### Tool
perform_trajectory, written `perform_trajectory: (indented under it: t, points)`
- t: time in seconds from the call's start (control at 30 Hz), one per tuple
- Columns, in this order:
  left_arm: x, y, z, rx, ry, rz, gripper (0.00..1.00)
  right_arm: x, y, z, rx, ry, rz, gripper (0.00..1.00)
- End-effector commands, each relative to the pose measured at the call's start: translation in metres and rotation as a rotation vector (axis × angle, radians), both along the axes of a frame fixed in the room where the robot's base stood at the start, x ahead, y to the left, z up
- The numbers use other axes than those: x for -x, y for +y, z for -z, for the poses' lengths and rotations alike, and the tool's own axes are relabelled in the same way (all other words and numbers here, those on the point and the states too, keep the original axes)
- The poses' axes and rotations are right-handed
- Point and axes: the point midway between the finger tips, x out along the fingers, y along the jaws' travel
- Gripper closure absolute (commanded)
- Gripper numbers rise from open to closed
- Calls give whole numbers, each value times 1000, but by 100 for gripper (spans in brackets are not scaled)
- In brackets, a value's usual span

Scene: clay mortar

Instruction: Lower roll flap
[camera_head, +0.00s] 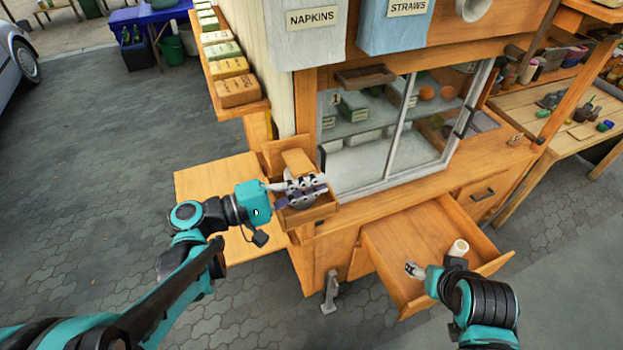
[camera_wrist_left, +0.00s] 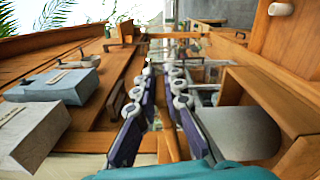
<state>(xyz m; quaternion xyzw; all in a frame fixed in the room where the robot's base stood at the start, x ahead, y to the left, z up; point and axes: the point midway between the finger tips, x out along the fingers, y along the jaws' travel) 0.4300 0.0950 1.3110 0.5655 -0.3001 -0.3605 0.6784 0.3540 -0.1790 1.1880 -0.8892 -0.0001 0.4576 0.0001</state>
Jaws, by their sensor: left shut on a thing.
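The roll flap seems to be part of a small open-topped wooden box (camera_head: 307,214) on the left front corner of the cart, with a tan wooden piece (camera_head: 297,161) standing up in it. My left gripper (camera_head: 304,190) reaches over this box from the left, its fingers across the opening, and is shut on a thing. In the left wrist view the fingers (camera_wrist_left: 167,100) flank a narrow wooden strip (camera_wrist_left: 172,142). What exactly they grip is mostly hidden. My right gripper (camera_head: 436,265) is over the pulled-out drawer, partly hidden by its own arm.
The open drawer (camera_head: 390,244) juts from the cart front, with a pale cylinder (camera_head: 458,247) by my right gripper. A wooden side shelf (camera_head: 205,183) lies left of the box. A glass-fronted cabinet (camera_head: 385,135) stands behind. Paved floor (camera_head: 110,150) is free at left.

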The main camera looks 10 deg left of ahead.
Motion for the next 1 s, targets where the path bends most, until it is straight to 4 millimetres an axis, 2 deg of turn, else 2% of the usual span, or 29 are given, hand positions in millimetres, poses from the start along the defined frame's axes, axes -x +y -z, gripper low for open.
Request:
perform_trajectory:
  t: [0.03,0.3,0.93,0.97,1.0]
  points:
    - [1,-1,9,-16,-24,1,100,0,0,8,0,0,0,35]
    - [2,-1,24,-40,-58,1,100,0,0,21,0,0,0,35]
    - [2,-1,30,-43,-53,1,100,0,0,25,0,0,0,35]
    - [2,-1,30,-43,-53,1,85,0,0,25,0,0,0,35]
    - [2,-1,30,-42,-54,1,74,0,0,25,0,0,0,35]
